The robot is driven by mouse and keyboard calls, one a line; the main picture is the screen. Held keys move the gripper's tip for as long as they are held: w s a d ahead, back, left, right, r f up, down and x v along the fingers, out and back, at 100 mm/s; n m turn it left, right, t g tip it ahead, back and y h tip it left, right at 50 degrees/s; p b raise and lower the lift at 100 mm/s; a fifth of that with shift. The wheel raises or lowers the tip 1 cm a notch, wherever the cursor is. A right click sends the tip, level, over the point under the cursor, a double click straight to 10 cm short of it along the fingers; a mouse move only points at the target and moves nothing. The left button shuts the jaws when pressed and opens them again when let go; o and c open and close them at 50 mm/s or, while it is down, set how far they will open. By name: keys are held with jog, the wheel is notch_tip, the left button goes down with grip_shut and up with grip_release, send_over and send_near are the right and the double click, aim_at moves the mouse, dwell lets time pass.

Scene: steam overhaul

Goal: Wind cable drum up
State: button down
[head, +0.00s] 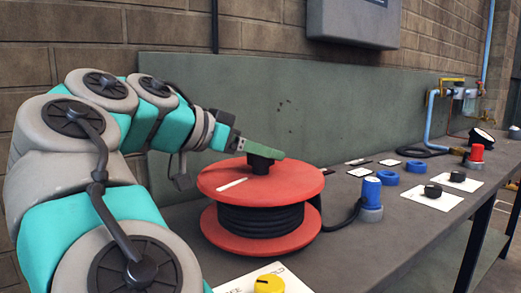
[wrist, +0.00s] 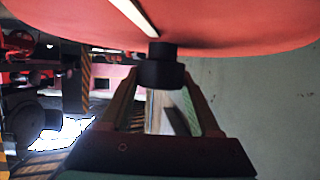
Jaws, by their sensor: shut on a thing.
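The cable drum (head: 223,182) stands flat on the bench, with two red flanges and black cable (head: 262,219) wound between them. A white strip (head: 232,184) lies on its top flange and also shows in the wrist view (wrist: 133,16). A black knob (head: 260,166) stands up from the top flange; in the wrist view it (wrist: 162,70) sits between my fingers. My gripper (head: 262,151) is shut on this knob, above the drum. The fingers also show in the wrist view (wrist: 163,92). The far side of the knob is hidden.
A blue plug-like part (head: 371,192) on a grey base stands right of the drum, with black cable leading towards it. A yellow knob (head: 269,284) is in front. A green panel (head: 330,115) rises behind.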

jog(key=shift+c, duration=0.5)
grip_release()
